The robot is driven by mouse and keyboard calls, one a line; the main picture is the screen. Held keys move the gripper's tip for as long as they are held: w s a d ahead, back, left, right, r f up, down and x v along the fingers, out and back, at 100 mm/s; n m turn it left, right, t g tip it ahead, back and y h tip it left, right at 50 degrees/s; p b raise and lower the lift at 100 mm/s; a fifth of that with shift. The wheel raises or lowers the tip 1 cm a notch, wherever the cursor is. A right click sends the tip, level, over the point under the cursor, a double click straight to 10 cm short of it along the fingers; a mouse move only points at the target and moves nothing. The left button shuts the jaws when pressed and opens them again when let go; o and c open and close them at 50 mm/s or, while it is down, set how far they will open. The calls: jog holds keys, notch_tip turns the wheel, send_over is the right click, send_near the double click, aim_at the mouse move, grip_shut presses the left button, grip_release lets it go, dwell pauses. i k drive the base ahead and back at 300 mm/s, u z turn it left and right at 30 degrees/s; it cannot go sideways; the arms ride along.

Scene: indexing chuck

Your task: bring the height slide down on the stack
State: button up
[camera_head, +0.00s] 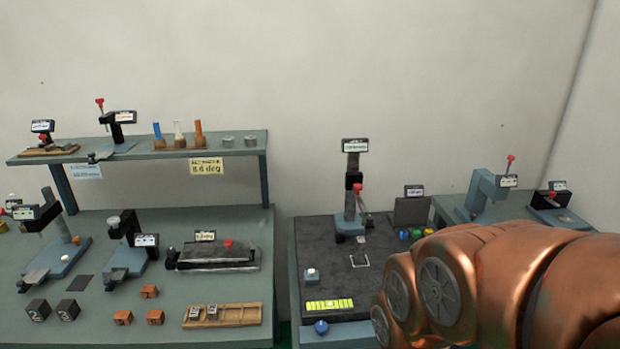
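A height gauge (350,212) stands upright at the back of the dark plate (330,255), with a display on its top. Its black height slide (354,181) sits partway up the column, with a red knob (358,189) on its front. A white square outline (360,260) is marked on the plate in front of the gauge, and it looks empty. I cannot make out a stack under the slide. My gripper is not in view; only my copper arm shows at the lower right, hiding the plate's right front part.
A small white-topped block (312,275), a yellow-green strip (329,305) and a blue knob (321,327) are at the plate's left and front. Several coloured pieces (410,234) lie at its right. The left bench (215,285) holds several instruments and blocks under a shelf (225,145).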

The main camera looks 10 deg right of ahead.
aim_at(354, 181)
jog(key=u, duration=0.05)
jog(key=i, duration=0.95)
jog(key=z, duration=0.3)
